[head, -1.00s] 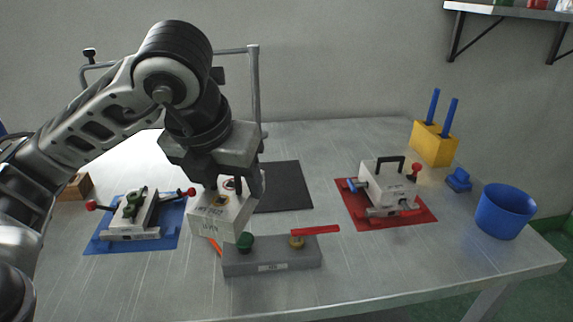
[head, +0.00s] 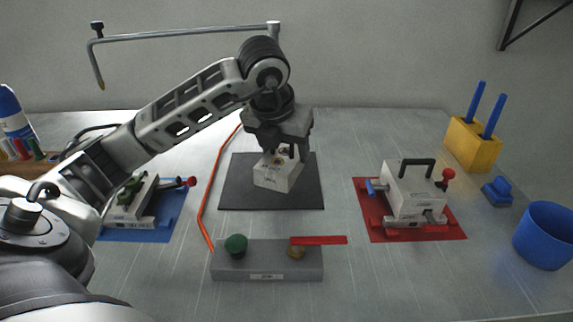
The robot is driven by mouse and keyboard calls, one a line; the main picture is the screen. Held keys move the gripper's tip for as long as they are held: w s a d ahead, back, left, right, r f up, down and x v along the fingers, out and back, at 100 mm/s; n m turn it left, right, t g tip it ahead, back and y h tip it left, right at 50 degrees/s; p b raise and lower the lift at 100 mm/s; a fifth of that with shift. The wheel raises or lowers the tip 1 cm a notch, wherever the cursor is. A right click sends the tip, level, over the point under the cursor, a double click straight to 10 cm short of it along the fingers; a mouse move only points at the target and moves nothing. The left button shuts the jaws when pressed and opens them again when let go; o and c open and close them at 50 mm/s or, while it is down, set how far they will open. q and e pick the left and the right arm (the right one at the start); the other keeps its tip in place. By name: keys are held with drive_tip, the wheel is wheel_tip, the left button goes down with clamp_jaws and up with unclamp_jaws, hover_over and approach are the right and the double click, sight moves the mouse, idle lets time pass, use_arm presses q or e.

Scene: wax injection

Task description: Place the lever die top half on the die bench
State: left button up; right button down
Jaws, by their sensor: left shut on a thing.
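My left gripper (head: 280,147) is shut on a light grey metal block with dark lettering, the lever die top half (head: 277,176). The block is over the dark mat (head: 240,196) in the middle of the table; I cannot tell whether it touches the mat. The lever die's lower half (head: 133,208), with a green part on top and a red-knobbed lever, sits on the blue mat (head: 150,234) at the left, partly hidden by my left arm. My right gripper is not in view.
Another die (head: 411,192) with a black handle sits on a red mat (head: 451,233) at the right. A grey block with a green knob and red lever (head: 268,262) is in front. A yellow holder (head: 473,147) and blue cup (head: 545,237) stand far right. An orange hose (head: 205,205) runs left of the dark mat.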

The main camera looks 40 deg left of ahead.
sight(278, 159)
use_arm(q)
drive_tip(key=shift+w+a+f, duration=0.3)
drive_tip(key=shift+w+f, duration=0.4)
drive_tip(key=shift+f, duration=0.1)
drive_tip(key=shift+s+x, duration=0.2)
drive_tip(key=shift+x, duration=0.7)
drive_tip(key=shift+s+x, duration=0.2)
drive_tip(key=shift+x, duration=0.65)
drive_tip(key=shift+f, duration=0.35)
drive_tip(key=o, duration=1.5)
drive_tip(key=shift+o, duration=0.2)
drive_tip(key=p+v, duration=0.1)
drive_tip(key=v, duration=1)
drive_tip(key=shift+r, duration=0.2)
drive_tip(key=shift+s+d+r, duration=0.1)
drive_tip(key=shift+s+r, duration=0.15)
drive_tip(key=shift+r, duration=0.1)
